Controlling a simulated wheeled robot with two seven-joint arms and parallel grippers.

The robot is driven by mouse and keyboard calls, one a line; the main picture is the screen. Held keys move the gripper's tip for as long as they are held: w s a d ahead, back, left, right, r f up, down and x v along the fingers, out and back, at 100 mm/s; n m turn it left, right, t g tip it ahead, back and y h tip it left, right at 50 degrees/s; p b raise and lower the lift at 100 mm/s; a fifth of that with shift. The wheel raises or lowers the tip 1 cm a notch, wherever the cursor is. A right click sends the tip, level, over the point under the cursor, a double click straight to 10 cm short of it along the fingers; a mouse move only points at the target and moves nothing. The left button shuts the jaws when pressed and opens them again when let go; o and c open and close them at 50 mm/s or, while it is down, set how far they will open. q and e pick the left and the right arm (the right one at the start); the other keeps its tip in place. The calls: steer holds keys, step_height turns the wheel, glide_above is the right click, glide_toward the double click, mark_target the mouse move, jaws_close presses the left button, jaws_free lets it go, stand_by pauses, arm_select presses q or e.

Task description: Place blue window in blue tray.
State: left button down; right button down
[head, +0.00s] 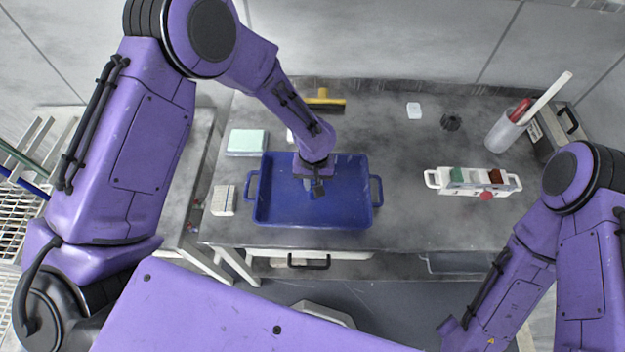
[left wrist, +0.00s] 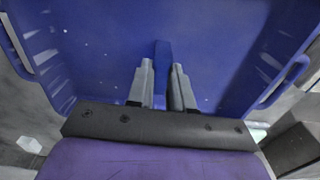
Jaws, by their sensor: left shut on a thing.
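The blue tray (head: 350,203) stands on the grey bench, left of its middle, with a handle at each end. My left gripper (head: 314,190) points down inside the tray's outline, near its middle. In the left wrist view, my left gripper (left wrist: 162,76) is shut on a narrow blue piece, the blue window (left wrist: 162,52), seen edge-on between the fingers. The tray floor (left wrist: 95,55) fills the background behind it. Whether the window touches the floor I cannot tell. In the head view the gripper mostly hides the window. My right arm shows at the right edge; its gripper is out of view.
A pale green-topped box (head: 247,140) and a small white box (head: 223,200) lie left of the tray. A yellow-handled tool (head: 325,102) lies behind it. A white rack (head: 472,187) and a cup of tools (head: 503,135) stand right. Bench between tray and rack is clear.

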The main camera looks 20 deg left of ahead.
arm_select(q)
steer(key=shift+f, duration=0.2)
steer(key=c, duration=1)
jaws_free()
step_height(320, 180, up, 12)
steer(key=shift+r+b, duration=0.25)
steer(key=shift+b, duration=0.2)
